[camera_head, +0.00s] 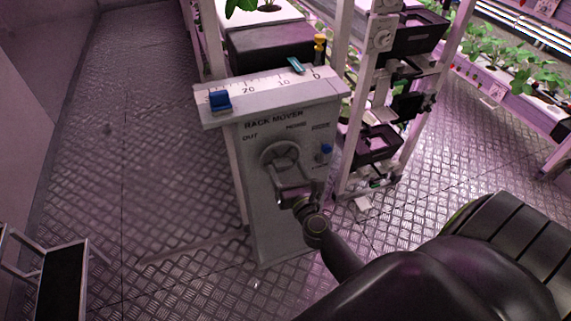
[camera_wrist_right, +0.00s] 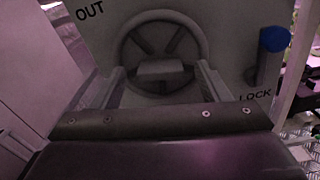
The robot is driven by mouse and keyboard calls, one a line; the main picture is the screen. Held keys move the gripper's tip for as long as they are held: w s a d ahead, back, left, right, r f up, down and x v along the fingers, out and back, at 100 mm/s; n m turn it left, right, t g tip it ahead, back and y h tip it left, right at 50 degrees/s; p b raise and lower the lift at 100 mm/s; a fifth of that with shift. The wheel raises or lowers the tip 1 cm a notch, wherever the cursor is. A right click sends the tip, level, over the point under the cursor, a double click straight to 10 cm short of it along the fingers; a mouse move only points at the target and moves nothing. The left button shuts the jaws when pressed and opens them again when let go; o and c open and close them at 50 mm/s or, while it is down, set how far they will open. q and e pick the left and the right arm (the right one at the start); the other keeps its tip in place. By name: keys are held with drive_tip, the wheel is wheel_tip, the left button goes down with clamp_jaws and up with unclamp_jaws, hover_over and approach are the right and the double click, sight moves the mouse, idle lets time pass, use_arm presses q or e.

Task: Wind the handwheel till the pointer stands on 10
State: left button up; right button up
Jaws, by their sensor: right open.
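The grey handwheel (camera_head: 281,152) is on the front of the RACK MOVER post; in the right wrist view the spoked wheel (camera_wrist_right: 127,52) fills the upper middle. My right gripper (camera_head: 291,188) is open, its fingers reaching toward the wheel's lower part. In the right wrist view the fingers (camera_wrist_right: 158,82) stand either side of a grey block at the wheel's middle; contact cannot be told. On top, the scale (camera_head: 266,84) reads 20, 10, 0 from left to right. A teal piece (camera_head: 296,65) lies at its back edge between 10 and 0. A blue block (camera_head: 220,101) sits left of 20. Which is the pointer is unclear.
A blue lock knob (camera_head: 326,149) is right of the wheel, also in the right wrist view (camera_wrist_right: 274,39). Plant racks (camera_head: 375,100) stand behind and right of the post. A small step stool (camera_head: 62,275) is at lower left. The floor to the left is clear.

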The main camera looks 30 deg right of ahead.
drive_tip(key=shift+x, duration=1)
drive_tip(key=shift+s, duration=0.1)
drive_tip(key=c, duration=1)
